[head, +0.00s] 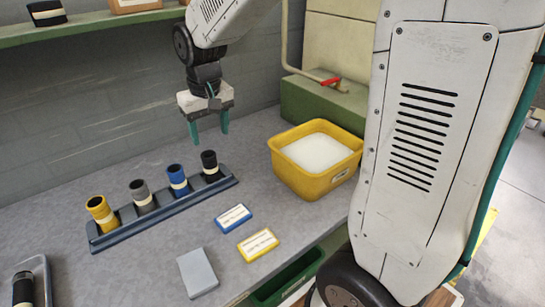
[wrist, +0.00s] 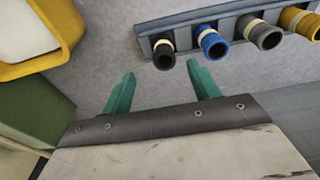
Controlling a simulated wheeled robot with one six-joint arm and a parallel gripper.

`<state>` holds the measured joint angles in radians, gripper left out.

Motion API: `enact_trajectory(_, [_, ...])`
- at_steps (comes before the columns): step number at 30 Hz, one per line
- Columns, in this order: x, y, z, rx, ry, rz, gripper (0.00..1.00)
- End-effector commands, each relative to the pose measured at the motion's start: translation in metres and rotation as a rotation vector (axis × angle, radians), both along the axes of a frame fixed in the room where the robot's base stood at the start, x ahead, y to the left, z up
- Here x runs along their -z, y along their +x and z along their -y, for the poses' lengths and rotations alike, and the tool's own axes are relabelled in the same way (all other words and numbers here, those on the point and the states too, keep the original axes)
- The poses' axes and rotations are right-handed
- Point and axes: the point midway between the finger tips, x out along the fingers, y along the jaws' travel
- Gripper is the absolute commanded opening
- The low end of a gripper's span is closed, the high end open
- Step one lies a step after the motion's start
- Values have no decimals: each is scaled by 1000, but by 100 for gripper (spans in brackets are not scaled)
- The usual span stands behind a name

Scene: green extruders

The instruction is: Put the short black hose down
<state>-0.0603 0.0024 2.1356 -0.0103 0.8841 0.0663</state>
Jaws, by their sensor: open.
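A short black hose (head: 209,161) with a cream band stands in the right end slot of a dark blue-grey rack (head: 110,239). It also shows in the wrist view (wrist: 163,57), just beyond the fingertips and roughly between them. My gripper (head: 209,136) is open and empty, with its green fingers pointing down above and apart from this hose. In the wrist view the fingers of the gripper (wrist: 162,72) are spread wide with only bench between them.
The rack also holds a blue hose (head: 178,179), a grey hose (head: 142,195) and a yellow hose (head: 101,212). A yellow bin (head: 308,187) with white contents stands right of the rack. Blue (head: 233,217), yellow (head: 258,244) and grey (head: 197,272) flat blocks lie in front.

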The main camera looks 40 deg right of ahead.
Motion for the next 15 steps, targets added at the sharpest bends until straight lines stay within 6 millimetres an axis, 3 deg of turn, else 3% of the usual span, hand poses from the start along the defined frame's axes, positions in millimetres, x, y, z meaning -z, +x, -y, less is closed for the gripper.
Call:
enact_trajectory(6, [-45, -93, 13, 2, -1, 9, 61])
enact_trajectory(12, [-59, -185, 22, 2, -2, 4, 61])
enact_trajectory(15, [-57, -221, 25, 2, -3, 2, 61])
